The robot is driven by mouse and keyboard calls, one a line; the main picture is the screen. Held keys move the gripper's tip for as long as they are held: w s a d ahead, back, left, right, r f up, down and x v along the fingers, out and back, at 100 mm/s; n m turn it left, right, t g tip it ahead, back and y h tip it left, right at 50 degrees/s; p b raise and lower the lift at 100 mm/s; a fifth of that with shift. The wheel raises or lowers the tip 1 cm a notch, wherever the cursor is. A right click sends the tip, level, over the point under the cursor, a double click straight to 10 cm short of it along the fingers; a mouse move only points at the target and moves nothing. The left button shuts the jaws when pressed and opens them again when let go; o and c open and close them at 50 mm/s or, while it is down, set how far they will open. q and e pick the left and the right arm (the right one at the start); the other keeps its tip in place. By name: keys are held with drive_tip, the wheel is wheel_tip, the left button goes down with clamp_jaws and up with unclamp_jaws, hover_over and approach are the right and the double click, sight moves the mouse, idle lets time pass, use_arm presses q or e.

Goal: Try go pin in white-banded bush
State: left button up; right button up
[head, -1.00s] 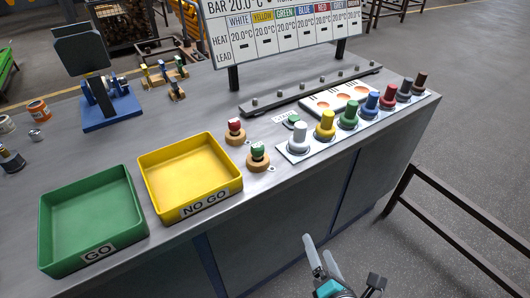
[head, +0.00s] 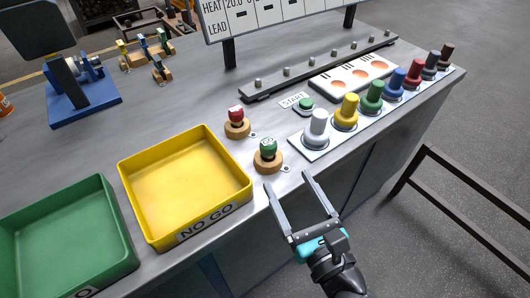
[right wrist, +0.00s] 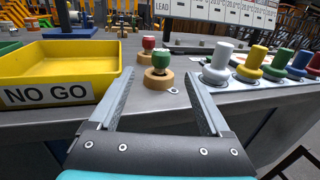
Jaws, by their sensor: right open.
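The go pin (head: 268,146) has a green top and stands upright in a round wooden base (head: 268,163) near the table's front edge. In the right wrist view the green pin (right wrist: 161,58) shows between and beyond my fingers. The white bush (head: 317,125) stands at the left end of the row of coloured bushes, right of the go pin. My right gripper (head: 288,181) is open and empty, in front of the go pin by the table's edge, with its fingers pointing toward the pin. My left gripper is not in view.
A red pin (head: 236,115) in a wooden base stands behind the green one. The yellow NO GO tray (head: 183,229) and green GO tray (head: 115,276) lie left. A START button (head: 306,104) and a dark rail (head: 320,68) lie behind the bushes.

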sight(271, 150)
drive_tip(key=p+x, duration=0.2)
drive_tip(key=x, duration=0.7)
drive_tip(key=shift+f, duration=0.1)
drive_tip(key=shift+x, duration=3.1)
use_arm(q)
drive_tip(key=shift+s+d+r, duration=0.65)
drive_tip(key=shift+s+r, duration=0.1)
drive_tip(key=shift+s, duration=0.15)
use_arm(e)
drive_tip(key=shift+d+f, duration=0.1)
drive_tip(key=shift+f, duration=0.05)
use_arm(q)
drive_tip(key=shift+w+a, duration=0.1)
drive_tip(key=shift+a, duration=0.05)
use_arm(e)
clamp_jaws()
